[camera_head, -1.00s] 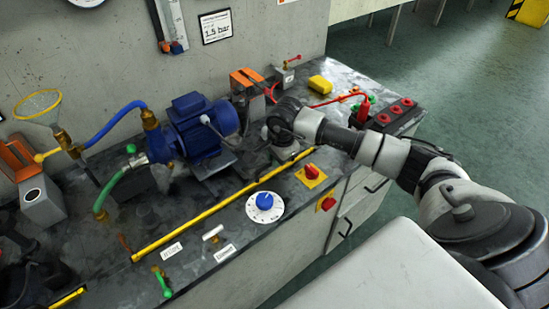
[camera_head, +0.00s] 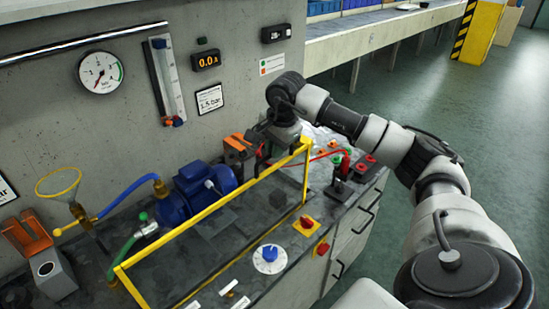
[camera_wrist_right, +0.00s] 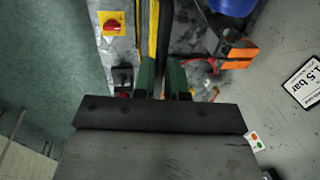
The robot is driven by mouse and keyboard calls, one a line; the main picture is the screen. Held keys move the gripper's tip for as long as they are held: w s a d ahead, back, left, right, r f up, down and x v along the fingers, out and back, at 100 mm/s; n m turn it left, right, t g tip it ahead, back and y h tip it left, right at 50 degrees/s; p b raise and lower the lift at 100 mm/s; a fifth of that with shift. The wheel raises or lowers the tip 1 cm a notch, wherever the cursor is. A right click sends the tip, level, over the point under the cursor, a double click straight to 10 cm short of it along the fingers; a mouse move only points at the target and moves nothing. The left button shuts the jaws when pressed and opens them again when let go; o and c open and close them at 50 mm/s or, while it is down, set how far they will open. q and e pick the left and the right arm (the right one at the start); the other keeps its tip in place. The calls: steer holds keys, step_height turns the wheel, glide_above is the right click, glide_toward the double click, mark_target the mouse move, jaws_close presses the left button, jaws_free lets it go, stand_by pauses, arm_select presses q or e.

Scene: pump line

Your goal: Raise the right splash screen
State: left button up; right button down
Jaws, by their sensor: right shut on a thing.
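The right splash screen (camera_head: 218,204) is a clear panel in a yellow frame. It stands raised from the bench, its top rail running from lower left to upper right in the head view. Its lower edge lies along the bench behind the blue dial. My right gripper (camera_head: 297,147) is at the far right end of the top rail, shut on the yellow frame. In the right wrist view the green finger pads (camera_wrist_right: 163,78) sit on either side of the yellow frame bar (camera_wrist_right: 153,40). My left gripper is not in view.
Behind the screen are a blue pump (camera_head: 203,184), hoses and an orange-topped block (camera_head: 240,150). A red-and-yellow switch (camera_head: 306,224) and blue dial (camera_head: 269,253) lie in front. Red sockets (camera_head: 362,168) stand at the right. Open floor lies right of the bench.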

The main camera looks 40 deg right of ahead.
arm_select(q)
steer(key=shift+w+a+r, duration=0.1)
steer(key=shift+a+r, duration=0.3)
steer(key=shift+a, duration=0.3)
arm_select(e)
steer(key=shift+w+r, duration=0.1)
steer(key=shift+r, duration=0.75)
steer(key=shift+d, duration=0.1)
steer(key=c, duration=1.2)
jaws_free()
steer(key=shift+o, duration=0.2)
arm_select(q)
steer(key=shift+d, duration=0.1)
arm_select(e)
steer(key=shift+r, duration=0.15)
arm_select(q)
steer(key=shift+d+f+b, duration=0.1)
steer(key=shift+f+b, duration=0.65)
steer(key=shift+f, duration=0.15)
arm_select(e)
step_height(320, 180, up, 10)
steer(key=s, duration=0.2)
steer(key=shift+s+r, duration=0.15)
